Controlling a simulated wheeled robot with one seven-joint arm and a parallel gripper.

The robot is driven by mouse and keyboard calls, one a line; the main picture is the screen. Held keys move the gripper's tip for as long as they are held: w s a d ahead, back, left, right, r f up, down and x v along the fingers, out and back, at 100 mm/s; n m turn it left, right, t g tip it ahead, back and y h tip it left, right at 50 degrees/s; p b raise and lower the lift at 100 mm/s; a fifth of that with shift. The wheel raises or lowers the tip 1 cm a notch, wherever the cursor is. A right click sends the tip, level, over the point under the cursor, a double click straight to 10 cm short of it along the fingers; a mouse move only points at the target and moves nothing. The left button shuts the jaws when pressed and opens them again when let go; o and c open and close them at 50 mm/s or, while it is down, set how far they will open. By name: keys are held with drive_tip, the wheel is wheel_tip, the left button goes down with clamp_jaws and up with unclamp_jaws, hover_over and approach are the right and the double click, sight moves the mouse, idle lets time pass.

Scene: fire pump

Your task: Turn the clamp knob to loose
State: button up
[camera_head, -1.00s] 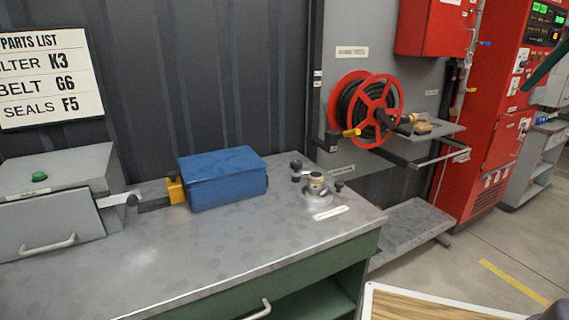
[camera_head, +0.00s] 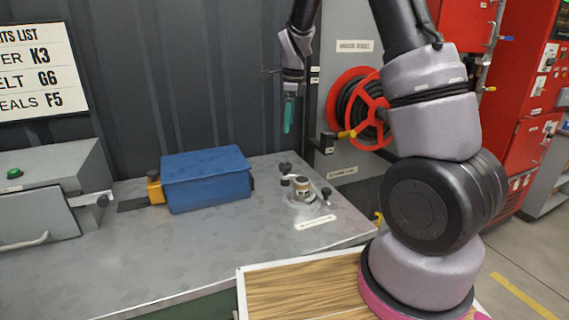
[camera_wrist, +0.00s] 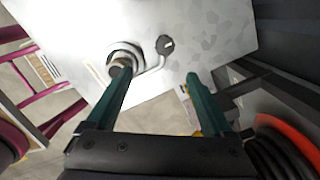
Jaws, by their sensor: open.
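In the wrist view my gripper (camera_wrist: 158,80) is open and empty. The fixture (camera_wrist: 124,58) is partly behind the left finger, and a dark knob (camera_wrist: 165,45) shows beyond the gap.
A blue box (camera_head: 207,180) is left of the fixture. A grey cabinet (camera_head: 48,195) stands at the bench's left end. A red hose reel (camera_head: 355,108) is behind, at the right. The bench front (camera_head: 160,260) is bare. A dark ribbed wall (camera_head: 180,80) rises behind the bench.

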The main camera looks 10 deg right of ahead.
drive_tip(key=m, duration=0.2)
hover_over(285, 164)
wheel_tip(285, 164, down, 5)
drive_tip(key=shift+g+h, duration=0.3)
drive_tip(key=shift+h, duration=0.1)
wheel_tip(285, 164, down, 11)
drive_tip(key=shift+f, duration=0.1)
drive_tip(key=c, duration=1.4)
